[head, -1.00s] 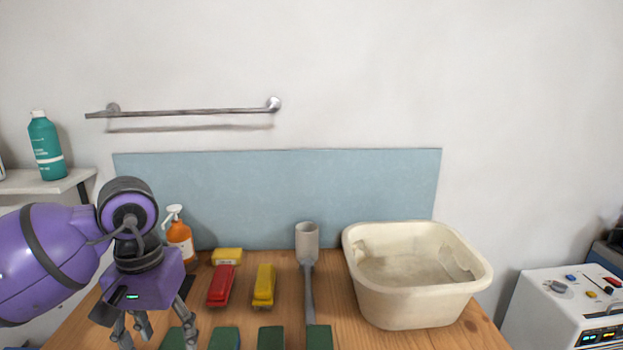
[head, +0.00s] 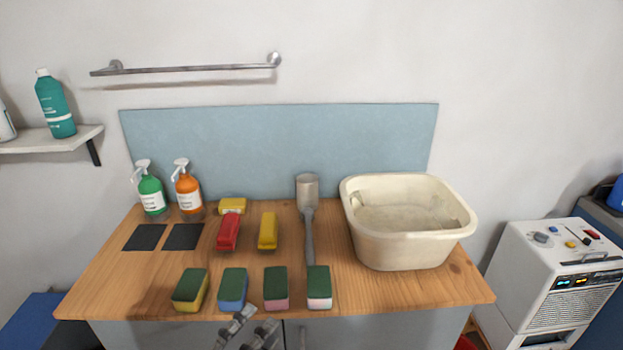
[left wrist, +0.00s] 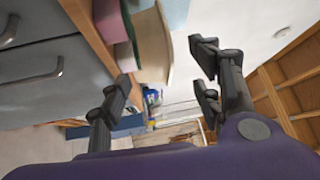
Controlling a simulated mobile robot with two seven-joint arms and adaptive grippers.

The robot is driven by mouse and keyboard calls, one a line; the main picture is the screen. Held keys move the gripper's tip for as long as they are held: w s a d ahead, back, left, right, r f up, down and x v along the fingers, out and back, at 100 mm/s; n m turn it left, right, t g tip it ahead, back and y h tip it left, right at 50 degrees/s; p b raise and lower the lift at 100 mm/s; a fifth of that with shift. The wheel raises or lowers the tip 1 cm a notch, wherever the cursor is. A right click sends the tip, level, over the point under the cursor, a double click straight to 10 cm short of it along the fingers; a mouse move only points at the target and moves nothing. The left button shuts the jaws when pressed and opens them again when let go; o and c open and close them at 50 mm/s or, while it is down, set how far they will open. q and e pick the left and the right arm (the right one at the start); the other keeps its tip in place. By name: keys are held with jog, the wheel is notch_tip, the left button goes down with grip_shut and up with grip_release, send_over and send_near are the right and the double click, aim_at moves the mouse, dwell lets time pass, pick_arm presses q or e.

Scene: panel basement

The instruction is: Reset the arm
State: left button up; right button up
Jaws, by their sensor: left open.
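My left gripper (head: 247,331) shows at the bottom edge of the head view, in front of the counter's front edge. Only its grey fingers show there; the rest is out of frame. In the left wrist view the left gripper (left wrist: 162,88) has its fingers wide apart with nothing between them. The wooden counter's edge and the grey drawer fronts (left wrist: 45,70) are close to it. My right gripper is not in view.
The wooden counter (head: 130,285) holds a front row of sponges (head: 275,288), red and yellow items, a grey long-handled tool (head: 309,220), a cream tub (head: 405,245), two dark pads and two pump bottles (head: 187,192). A white appliance (head: 550,280) stands to the right.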

pick_arm(q)
jog(key=s+a+f+n+g+y, duration=0.1)
jog(key=s+a+f+n+y, duration=0.35)
jog(key=f+n, duration=0.35)
jog(key=s+a+f+n+g+y, duration=0.2)
jog(key=s+a+f+n+y, duration=0.25)
jog(key=f+n, duration=0.35)
jog(key=s+a+f+n+g+y+p, duration=0.1)
jog(key=s+f+n+g+y, duration=0.1)
jog(key=s+f+n+g, duration=0.2)
jog(key=s+f+n, duration=0.3)
jog(key=s+f, duration=0.3)
jog(key=s, duration=0.3)
jog(key=shift+s+n+g, duration=0.3)
jog(key=shift+s, duration=0.1)
jog(key=shift+o, duration=0.3)
